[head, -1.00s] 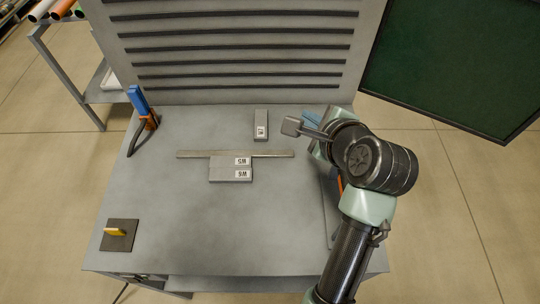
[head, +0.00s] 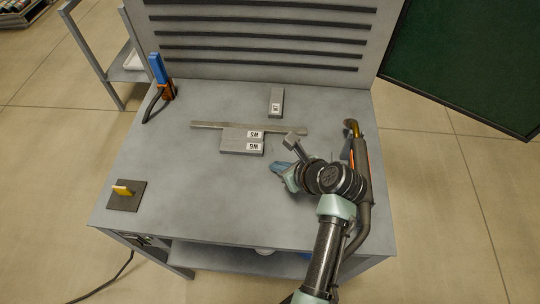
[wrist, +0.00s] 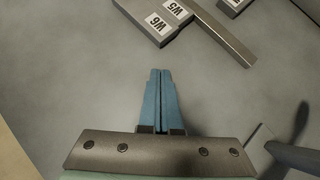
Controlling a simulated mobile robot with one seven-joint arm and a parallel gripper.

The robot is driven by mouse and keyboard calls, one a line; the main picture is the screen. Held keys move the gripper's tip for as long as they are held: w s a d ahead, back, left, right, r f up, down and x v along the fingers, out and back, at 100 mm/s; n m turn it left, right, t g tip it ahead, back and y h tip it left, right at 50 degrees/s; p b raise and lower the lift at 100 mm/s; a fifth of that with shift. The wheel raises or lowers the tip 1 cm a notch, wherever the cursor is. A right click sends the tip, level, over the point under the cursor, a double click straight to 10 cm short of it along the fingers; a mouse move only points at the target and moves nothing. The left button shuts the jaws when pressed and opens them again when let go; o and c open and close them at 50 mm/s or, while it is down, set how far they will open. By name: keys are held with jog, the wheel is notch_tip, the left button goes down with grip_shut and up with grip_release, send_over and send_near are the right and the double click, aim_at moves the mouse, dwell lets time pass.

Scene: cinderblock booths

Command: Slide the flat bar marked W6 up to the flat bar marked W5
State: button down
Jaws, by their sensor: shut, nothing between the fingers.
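The flat bar marked W6 (head: 236,149) lies on the grey bench top, its long side against the flat bar marked W5 (head: 236,134), with no gap that I can make out. W5 lies along a long thin strip (head: 208,125). In the wrist view, W6 (wrist: 137,10) and W5 (wrist: 160,4) show at the top with their labels, partly cut off by the frame edge. My gripper (head: 276,168) is to the right of and nearer than W6, apart from it. In the wrist view its blue fingers (wrist: 160,72) are shut together with nothing between them.
Another small labelled bar (head: 276,98) lies behind the strip. A blue-handled clamp (head: 158,75) stands at the back left, and a dark plate with a yellow piece (head: 124,192) lies front left. A torch-like tool (head: 358,150) is at the right edge. The front middle is clear.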

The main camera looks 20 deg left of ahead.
aim_at(260, 150)
jog(key=shift+w+a+r, duration=0.1)
jog(key=shift+w+a, duration=0.4)
jog(key=shift+a, duration=0.25)
jog(key=shift+w+a+r, duration=0.1)
jog(key=shift+w+a, duration=0.35)
jog(key=shift+a, duration=0.3)
jog(key=shift+w+a+r+p, duration=0.25)
jog(key=shift+a+p, duration=0.25)
jog(key=shift+p, duration=0.3)
jog(key=shift+w+a+f, duration=0.1)
jog(key=shift+a, duration=0.05)
